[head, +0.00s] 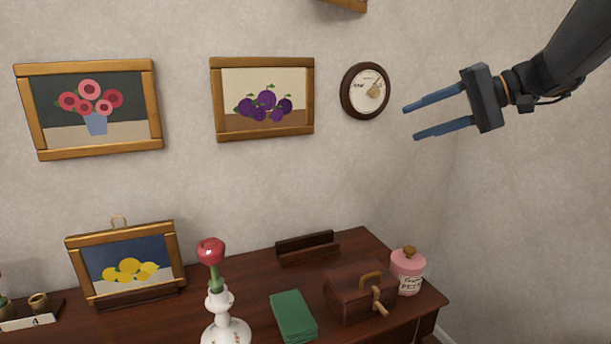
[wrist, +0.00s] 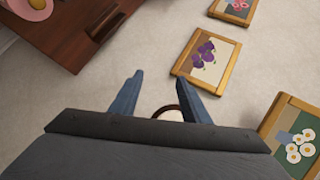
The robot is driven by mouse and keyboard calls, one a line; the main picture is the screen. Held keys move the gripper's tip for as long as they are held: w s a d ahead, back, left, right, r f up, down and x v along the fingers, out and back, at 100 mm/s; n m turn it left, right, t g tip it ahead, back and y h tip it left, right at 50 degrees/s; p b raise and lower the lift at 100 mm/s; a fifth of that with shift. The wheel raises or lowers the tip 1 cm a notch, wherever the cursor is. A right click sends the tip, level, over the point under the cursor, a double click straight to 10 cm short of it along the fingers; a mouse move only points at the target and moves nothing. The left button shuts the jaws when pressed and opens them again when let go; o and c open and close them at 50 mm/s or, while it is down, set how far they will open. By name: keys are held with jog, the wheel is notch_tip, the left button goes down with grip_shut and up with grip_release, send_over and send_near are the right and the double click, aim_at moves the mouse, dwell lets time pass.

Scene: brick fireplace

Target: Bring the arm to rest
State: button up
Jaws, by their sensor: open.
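My gripper (head: 408,123) is in the upper right of the head view, raised above the dark wooden desk. Its two blue fingers are spread apart and point left, with nothing between them. My gripper also shows in the wrist view (wrist: 170,85), fingers apart and empty. In the head view the fingertips appear just right of a round dial (head: 365,91) on the wall. In the wrist view the dial's rim (wrist: 168,108) shows partly between the fingers, the rest hidden by my gripper. I cannot tell the exact distance to the wall.
The desk (head: 250,270) holds a lemon picture (head: 125,265), a white vase (head: 225,325) with a red flower, a green book (head: 293,315), a wooden box (head: 355,295) and a pink jar (head: 407,272). Flower (head: 90,108) and plum (head: 263,98) pictures hang above. Right wall is bare.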

jog(key=s+a+f+g+h, duration=0.25)
jog(key=s+f, duration=0.35)
jog(key=f, duration=0.4)
jog(key=s+a+f+g+h, duration=0.2)
jog(key=s+a+f+h, duration=0.15)
jog(key=s+f, duration=0.45)
jog(key=s+f+n+h+p, duration=0.1)
jog(key=s+f+h, duration=0.4)
jog(key=s+f, duration=0.8)
jog(key=shift+f+n+g+h, duration=0.35)
jog(key=shift+f+n, duration=0.1)
jog(key=shift+n, duration=0.35)
